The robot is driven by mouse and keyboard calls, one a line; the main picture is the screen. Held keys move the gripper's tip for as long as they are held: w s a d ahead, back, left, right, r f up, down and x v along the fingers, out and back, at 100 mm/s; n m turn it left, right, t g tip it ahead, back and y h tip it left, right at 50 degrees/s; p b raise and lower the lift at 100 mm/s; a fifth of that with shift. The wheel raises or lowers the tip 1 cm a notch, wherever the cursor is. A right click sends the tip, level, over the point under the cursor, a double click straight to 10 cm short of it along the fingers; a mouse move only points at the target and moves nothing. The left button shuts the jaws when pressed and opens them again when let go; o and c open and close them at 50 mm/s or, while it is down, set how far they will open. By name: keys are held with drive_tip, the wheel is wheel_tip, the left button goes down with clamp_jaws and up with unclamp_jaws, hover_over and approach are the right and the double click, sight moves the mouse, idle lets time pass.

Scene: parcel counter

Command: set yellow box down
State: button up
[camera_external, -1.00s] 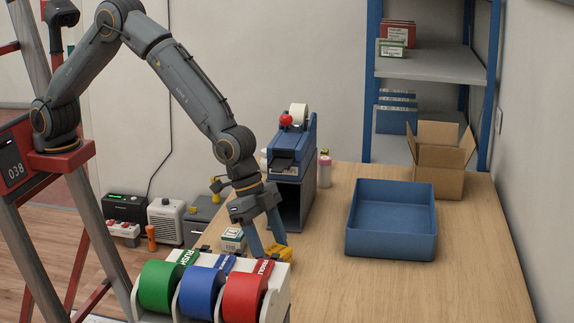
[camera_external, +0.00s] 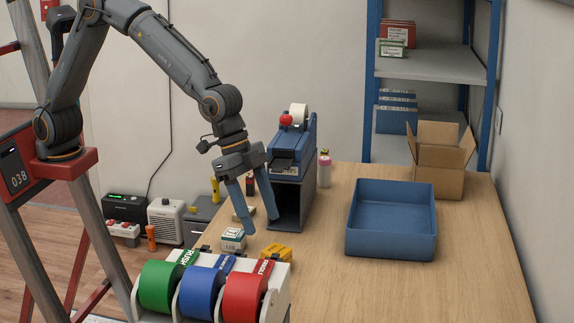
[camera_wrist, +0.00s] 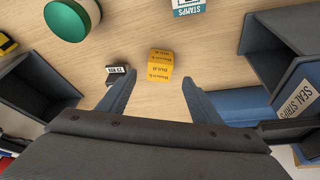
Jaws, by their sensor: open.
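The yellow box (camera_external: 277,252) rests on the wooden counter, just behind the tape rolls in the external view. In the wrist view the yellow box (camera_wrist: 160,64) sits beyond my fingertips, roughly centred between them, with dark print on its faces. My gripper (camera_external: 262,224) is open and empty, with its fingers spread, above and slightly left of the box. It also shows in the wrist view (camera_wrist: 158,80), with clear space between the fingers and the box. The box's lower front is partly hidden by the tape holder in the external view.
A holder with green, blue and red tape rolls (camera_external: 201,291) stands in front. A small white and teal box (camera_external: 233,238) is left of the yellow box. A blue label dispenser (camera_external: 294,147) stands behind. A blue tray (camera_external: 392,245) and open carton (camera_external: 438,182) are right; the counter's front right is clear.

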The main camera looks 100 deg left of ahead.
drive_tip(key=shift+v, duration=1.45)
drive_tip(key=s+a+f+n+g, duration=0.1)
drive_tip(key=s+a+f, duration=0.2)
drive_tip(key=s+a, duration=0.4)
drive_tip(key=s+a+f+n+g+y, duration=0.1)
drive_tip(key=s+a, duration=0.6)
drive_tip(key=s, duration=0.8)
drive_tip(key=s+a+f+n+g, duration=0.1)
drive_tip(key=s+a+f+n, duration=0.1)
drive_tip(key=s+a+f, duration=0.4)
drive_tip(key=s+a, duration=0.1)
drive_tip(key=s, duration=0.4)
drive_tip(key=shift+n+y, duration=0.3)
drive_tip(key=shift+y, duration=0.1)
drive_tip(key=shift+a, duration=0.1)
idle(2.8)
